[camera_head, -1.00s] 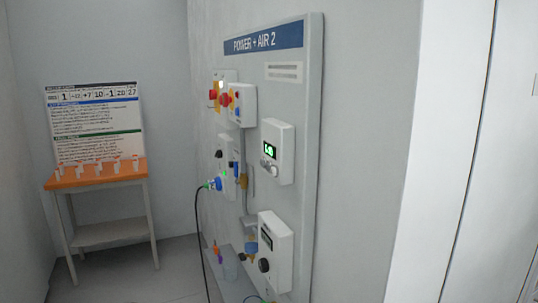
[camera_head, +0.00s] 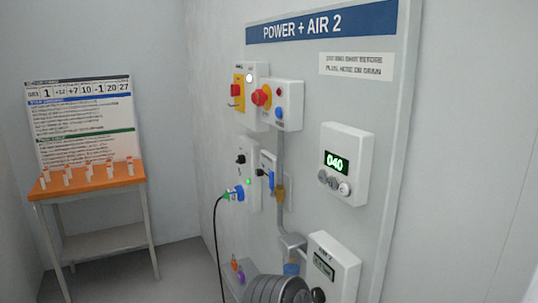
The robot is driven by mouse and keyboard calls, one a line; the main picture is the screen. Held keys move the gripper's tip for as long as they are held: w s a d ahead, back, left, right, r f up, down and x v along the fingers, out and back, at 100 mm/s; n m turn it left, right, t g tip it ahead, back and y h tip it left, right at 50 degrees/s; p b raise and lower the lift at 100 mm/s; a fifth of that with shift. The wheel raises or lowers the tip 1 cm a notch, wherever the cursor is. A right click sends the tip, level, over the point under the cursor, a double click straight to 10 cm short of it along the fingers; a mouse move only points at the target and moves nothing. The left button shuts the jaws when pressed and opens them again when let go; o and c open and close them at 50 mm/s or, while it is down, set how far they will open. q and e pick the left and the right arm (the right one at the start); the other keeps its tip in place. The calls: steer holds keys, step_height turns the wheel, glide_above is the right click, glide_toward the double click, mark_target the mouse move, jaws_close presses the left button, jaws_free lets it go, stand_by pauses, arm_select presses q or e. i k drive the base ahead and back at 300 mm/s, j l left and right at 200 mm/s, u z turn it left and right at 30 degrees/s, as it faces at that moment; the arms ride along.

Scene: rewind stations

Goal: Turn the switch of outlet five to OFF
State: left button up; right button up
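On the wall panel "POWER + AIR 2" (camera_head: 360,100), a grey outlet box (camera_head: 253,200) has a small black rotary switch (camera_head: 240,159), a green light and a blue plug (camera_head: 236,193) with a black cable. I cannot read its number or the switch position. Beside it is a second small box with a blue part (camera_head: 271,181) and a dark knob. At the lower right, another box (camera_head: 346,262) has a dark display and a black knob (camera_head: 318,295). No label with "five" is legible. Neither gripper shows.
Red and yellow switches (camera_head: 262,97) sit high on the panel, above a pipe (camera_head: 281,150). A display unit (camera_head: 352,150) reads 040. A ribbed grey shape at the bottom blocks part of the panel. An orange table (camera_head: 85,182) with a sign board (camera_head: 85,125) stands left.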

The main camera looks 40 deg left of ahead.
mark_target(241, 159)
steer(key=j+z, duration=0.1)
steer(key=j, duration=0.5)
steer(key=j+z, duration=0.1)
steer(key=j, duration=0.45)
steer(key=k+j+z, duration=0.1)
steer(key=j, duration=0.5)
steer(key=j+z, duration=0.1)
steer(key=j, duration=0.45)
steer(key=k+j+z, duration=0.1)
steer(key=j, duration=0.5)
steer(key=k+j+z, duration=0.1)
steer(key=j, duration=0.45)
steer(key=k+j, duration=0.1)
steer(key=j, duration=0.3)
steer(key=k+j, duration=0.15)
steer(key=j, duration=0.25)
